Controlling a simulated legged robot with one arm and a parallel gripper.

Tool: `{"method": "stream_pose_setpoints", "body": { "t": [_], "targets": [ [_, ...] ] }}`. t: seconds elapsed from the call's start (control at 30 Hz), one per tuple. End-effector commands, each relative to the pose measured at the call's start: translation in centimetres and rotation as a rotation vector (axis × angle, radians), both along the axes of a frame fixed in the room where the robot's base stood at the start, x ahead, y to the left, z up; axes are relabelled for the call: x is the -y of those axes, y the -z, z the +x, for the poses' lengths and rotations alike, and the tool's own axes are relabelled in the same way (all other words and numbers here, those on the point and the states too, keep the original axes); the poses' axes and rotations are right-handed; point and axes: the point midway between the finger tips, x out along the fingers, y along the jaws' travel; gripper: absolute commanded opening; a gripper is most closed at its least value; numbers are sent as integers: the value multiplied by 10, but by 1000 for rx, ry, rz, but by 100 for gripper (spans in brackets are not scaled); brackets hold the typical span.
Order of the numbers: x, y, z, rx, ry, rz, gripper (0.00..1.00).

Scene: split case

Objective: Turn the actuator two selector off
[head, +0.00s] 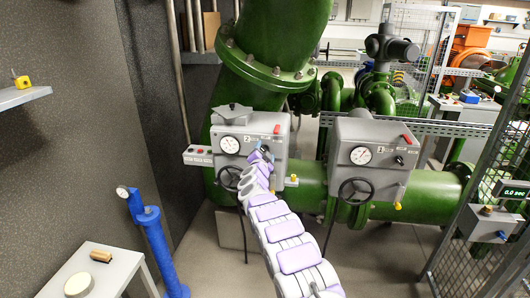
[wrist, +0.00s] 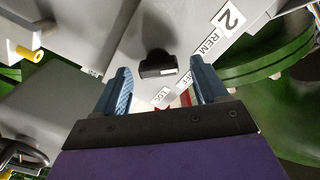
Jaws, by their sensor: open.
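Actuator two (head: 240,130) is a grey box with a "2" label, a round gauge and a handwheel, mounted on the green pipework left of centre in the head view. Its selector (wrist: 157,60) is a black knob with a white mark in the wrist view, beside REM, OFF and LOC labels. I cannot tell for sure which label the mark points to. My gripper (wrist: 160,66) is open, its blue fingers on either side of the knob's near end; contact is not clear. In the head view my gripper (head: 263,155) is at the box's front, hiding part of it.
Actuator one (head: 370,150), a similar grey box, stands to the right. A button box (head: 198,154) is left of actuator two. A blue post (head: 155,240) and grey table (head: 110,265) stand at lower left. A mesh fence (head: 490,180) is at right.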

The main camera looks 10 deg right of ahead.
Motion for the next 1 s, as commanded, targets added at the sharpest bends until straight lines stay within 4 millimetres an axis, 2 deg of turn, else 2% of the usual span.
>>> {"method": "stream_pose_setpoints", "body": {
  "t": [0.2,0.57,1.0],
  "targets": [
    [3,2,7,-3,-1,-3,72],
    [4,1,8,0,-1,-5,72],
    [4,1,8,0,-1,-5,30]
  ]
}}
